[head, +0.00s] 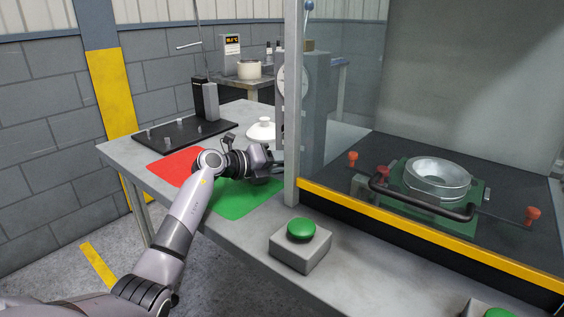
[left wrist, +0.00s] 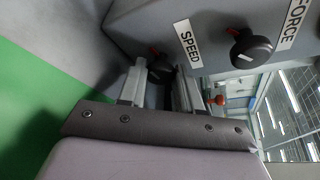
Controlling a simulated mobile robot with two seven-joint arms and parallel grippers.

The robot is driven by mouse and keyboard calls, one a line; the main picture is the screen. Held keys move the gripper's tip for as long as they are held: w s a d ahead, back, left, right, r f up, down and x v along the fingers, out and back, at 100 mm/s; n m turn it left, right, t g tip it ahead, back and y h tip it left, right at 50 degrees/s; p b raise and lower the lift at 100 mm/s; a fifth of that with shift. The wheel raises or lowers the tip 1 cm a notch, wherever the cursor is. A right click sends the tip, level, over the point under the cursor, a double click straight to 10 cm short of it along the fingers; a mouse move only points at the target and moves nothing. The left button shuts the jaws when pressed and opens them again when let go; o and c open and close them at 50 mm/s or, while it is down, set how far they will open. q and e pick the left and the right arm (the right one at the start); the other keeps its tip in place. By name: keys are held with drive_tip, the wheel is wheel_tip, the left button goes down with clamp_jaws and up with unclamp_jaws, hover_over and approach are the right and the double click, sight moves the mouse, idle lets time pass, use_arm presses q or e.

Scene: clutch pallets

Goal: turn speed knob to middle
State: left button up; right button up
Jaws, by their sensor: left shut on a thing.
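The black speed knob (left wrist: 159,68) with a red mark is on a grey panel (left wrist: 130,18) in the left wrist view, next to a white SPEED label (left wrist: 187,43). My left gripper (left wrist: 163,84) has its two fingers on either side of this knob and is shut on it. The fingers partly hide the knob, and its exact setting is hard to read. In the head view my left gripper (head: 276,166) reaches over the green mat to the machine's side, where the knob is hidden. My right gripper is not in view.
A second black knob (left wrist: 250,49) by a FORCE label (left wrist: 295,22) sits close to the speed knob. A glass-walled enclosure with a yellow front edge (head: 420,235) stands at right. A green push button (head: 301,229), red mat (head: 172,167) and green mat (head: 240,204) are on the table.

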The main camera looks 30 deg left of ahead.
use_arm(q)
drive_tip(key=shift+r+m+y+p, duration=0.3)
drive_tip(key=shift+m+y+p, duration=0.2)
drive_tip(key=shift+m+p, duration=0.8)
drive_tip(key=m+y+p, duration=0.2)
drive_tip(key=p, duration=0.3)
drive_tip(key=shift+d+g+p, duration=0.1)
drive_tip(key=shift+g+p, duration=0.3)
drive_tip(key=shift+d+f+m+y+p, duration=0.1)
drive_tip(key=shift+f+m+y+p, duration=0.1)
drive_tip(key=shift+m+y+p, duration=1.05)
use_arm(e)
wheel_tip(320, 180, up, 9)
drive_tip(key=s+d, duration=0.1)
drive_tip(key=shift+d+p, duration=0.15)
drive_tip(key=shift+p, duration=0.3)
use_arm(q)
drive_tip(key=shift+h, duration=0.25)
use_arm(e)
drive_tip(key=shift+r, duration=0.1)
use_arm(q)
drive_tip(key=o, duration=0.7)
drive_tip(key=shift+o, duration=0.2)
drive_tip(key=shift+s+m, duration=0.1)
drive_tip(key=shift+m, duration=0.15)
drive_tip(key=shift+v, duration=3.55)
drive_tip(key=shift+f, duration=0.1)
